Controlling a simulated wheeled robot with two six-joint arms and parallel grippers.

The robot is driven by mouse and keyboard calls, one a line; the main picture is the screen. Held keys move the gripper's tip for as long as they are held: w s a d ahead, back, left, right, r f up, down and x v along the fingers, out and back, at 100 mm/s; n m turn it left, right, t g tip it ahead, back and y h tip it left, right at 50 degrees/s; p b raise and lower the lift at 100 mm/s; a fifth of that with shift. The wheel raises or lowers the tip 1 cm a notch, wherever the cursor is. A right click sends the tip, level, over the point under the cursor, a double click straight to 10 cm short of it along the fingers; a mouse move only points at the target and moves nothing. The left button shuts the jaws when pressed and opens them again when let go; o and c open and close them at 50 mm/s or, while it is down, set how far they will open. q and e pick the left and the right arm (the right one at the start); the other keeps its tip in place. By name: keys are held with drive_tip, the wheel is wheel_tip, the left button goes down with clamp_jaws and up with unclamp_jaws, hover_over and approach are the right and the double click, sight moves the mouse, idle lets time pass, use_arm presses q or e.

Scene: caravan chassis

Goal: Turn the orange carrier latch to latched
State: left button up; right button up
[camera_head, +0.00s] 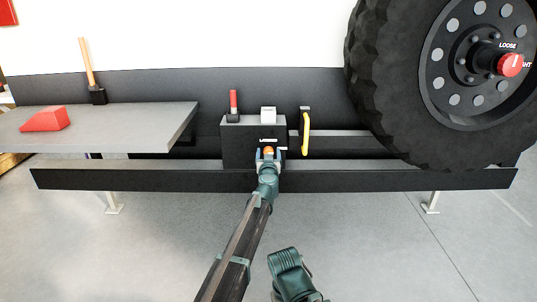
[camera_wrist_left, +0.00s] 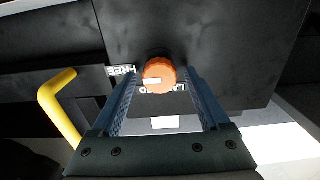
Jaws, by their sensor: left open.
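The orange carrier latch (camera_head: 268,151) is a round knob with a white mark, on the front of a black box (camera_head: 240,150) in the head view. In the left wrist view the knob (camera_wrist_left: 159,75) lies between the fingertips of my left gripper (camera_wrist_left: 161,85), near their far ends. The gripper (camera_head: 268,158) is open around the knob, and I cannot tell whether a finger touches it. A label reading FREE (camera_wrist_left: 120,71) is beside the knob, and a partly hidden label (camera_wrist_left: 178,89) is just below it. My right gripper is not clearly visible.
A yellow handle (camera_head: 306,134) stands right of the box. A red-handled lever (camera_head: 233,102) and a white block (camera_head: 268,115) are on top. A grey shelf (camera_head: 100,125) holds a red wedge (camera_head: 45,118). A large tire (camera_head: 390,90) is at the right.

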use_arm(q)
clamp_jaws()
idle(0.4)
drive_tip(key=shift+a+f+n, duration=0.1)
drive_tip(key=shift+n, duration=4.35)
drive_tip(key=shift+a+f+n, duration=0.1)
drive_tip(key=shift+n, duration=4.35)
unclamp_jaws()
